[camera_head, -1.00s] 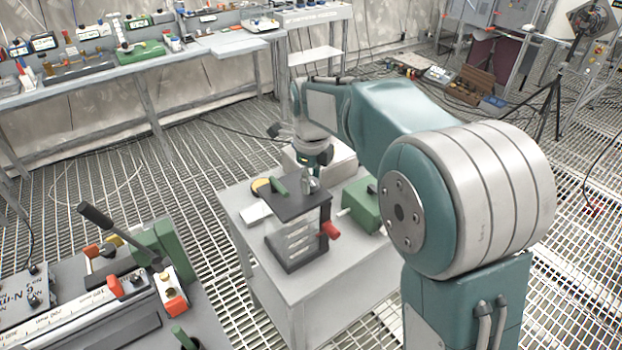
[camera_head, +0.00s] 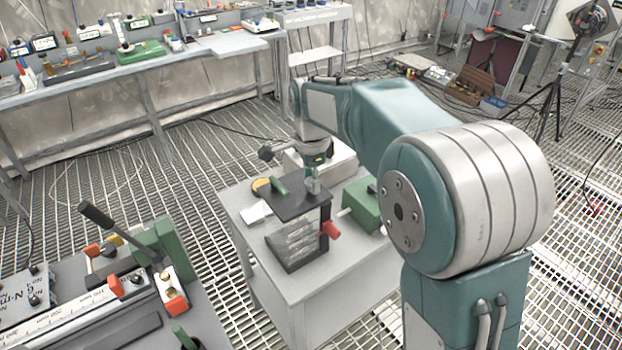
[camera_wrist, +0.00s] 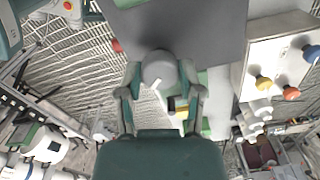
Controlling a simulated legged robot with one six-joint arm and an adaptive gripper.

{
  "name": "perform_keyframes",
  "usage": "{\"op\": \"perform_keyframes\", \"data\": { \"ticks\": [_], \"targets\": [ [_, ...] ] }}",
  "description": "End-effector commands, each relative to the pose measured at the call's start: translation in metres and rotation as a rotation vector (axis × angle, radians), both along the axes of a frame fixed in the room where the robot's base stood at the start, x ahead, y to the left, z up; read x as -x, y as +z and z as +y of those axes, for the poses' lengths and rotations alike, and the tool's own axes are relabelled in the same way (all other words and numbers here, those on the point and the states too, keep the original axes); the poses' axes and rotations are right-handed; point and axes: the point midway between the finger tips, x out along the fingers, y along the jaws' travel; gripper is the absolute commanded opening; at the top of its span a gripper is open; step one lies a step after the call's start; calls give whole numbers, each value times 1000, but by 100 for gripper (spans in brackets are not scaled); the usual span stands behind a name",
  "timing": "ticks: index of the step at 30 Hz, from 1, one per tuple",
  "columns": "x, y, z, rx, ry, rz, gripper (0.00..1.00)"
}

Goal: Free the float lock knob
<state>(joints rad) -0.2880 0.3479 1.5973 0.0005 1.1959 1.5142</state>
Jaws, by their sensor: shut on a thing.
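A dark-topped device (camera_head: 303,203) with a framed body stands on a small grey table. My gripper (camera_head: 313,186) points down over the right part of its top. In the wrist view my gripper (camera_wrist: 160,84) is shut on a round grey knob (camera_wrist: 158,66), with one finger on each side. I take this as the float lock knob; its lower part is hidden. A small white mark shows on the knob's near side. A green handle (camera_head: 279,187) stands on the device's top, and a red knob (camera_head: 331,229) sticks out at its right side.
A green box (camera_head: 362,206) stands close to the device's right, and a white box (camera_head: 337,163) behind it. A yellow-topped round thing (camera_head: 261,187) lies at the left. Another bench (camera_head: 120,333) with a black lever stands at lower left. Grating floor lies between.

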Motion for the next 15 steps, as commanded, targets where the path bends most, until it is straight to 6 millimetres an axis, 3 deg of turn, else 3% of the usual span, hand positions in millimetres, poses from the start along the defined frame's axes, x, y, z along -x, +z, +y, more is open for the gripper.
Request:
{"op": "perform_keyframes", "data": {
  "ticks": [15],
  "targets": [
    [0,-4,-1,3,389,7,0]
  ]
}}
